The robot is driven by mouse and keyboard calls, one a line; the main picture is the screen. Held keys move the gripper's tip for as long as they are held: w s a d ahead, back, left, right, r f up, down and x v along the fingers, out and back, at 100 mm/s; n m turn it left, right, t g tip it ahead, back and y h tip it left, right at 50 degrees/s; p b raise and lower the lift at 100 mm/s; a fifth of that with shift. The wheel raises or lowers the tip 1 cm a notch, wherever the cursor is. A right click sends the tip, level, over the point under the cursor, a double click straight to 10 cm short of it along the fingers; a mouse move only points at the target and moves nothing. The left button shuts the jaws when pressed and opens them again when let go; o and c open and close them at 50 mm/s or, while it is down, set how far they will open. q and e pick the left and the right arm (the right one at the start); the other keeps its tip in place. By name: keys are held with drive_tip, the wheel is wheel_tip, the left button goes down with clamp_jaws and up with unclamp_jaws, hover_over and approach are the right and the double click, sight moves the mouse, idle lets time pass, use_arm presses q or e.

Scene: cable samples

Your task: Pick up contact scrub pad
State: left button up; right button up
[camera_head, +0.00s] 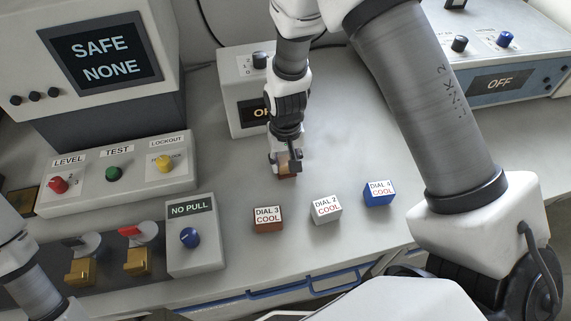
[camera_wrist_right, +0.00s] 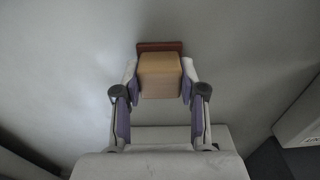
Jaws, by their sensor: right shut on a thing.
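The contact scrub pad (camera_wrist_right: 160,76) looks like a tan block with a reddish-brown layer on its far side. It sits between the two fingers of my right gripper (camera_wrist_right: 160,88), which is shut on it. In the head view my right gripper (camera_head: 286,162) points down over the grey table, and a small reddish-brown part of the pad (camera_head: 287,175) shows below the fingers. I cannot tell whether the pad touches the table. Only a link of my left arm shows at the lower left; its gripper is out of view.
Three labelled blocks stand on the table (camera_head: 350,150): brown DIAL 3 (camera_head: 268,219), white DIAL 2 (camera_head: 326,209) and blue DIAL 4 (camera_head: 379,193). A box with an OFF display (camera_head: 236,119) stands just behind my gripper. The NO PULL box (camera_head: 194,258) and a button panel (camera_head: 88,191) are at left.

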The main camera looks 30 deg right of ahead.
sight(286, 160)
wheel_tip(286, 160, up, 10)
drive_tip(key=o, duration=0.5)
drive_tip(key=shift+c, duration=0.2)
drive_tip(key=c, duration=0.3)
drive_tip(key=shift+c, duration=0.2)
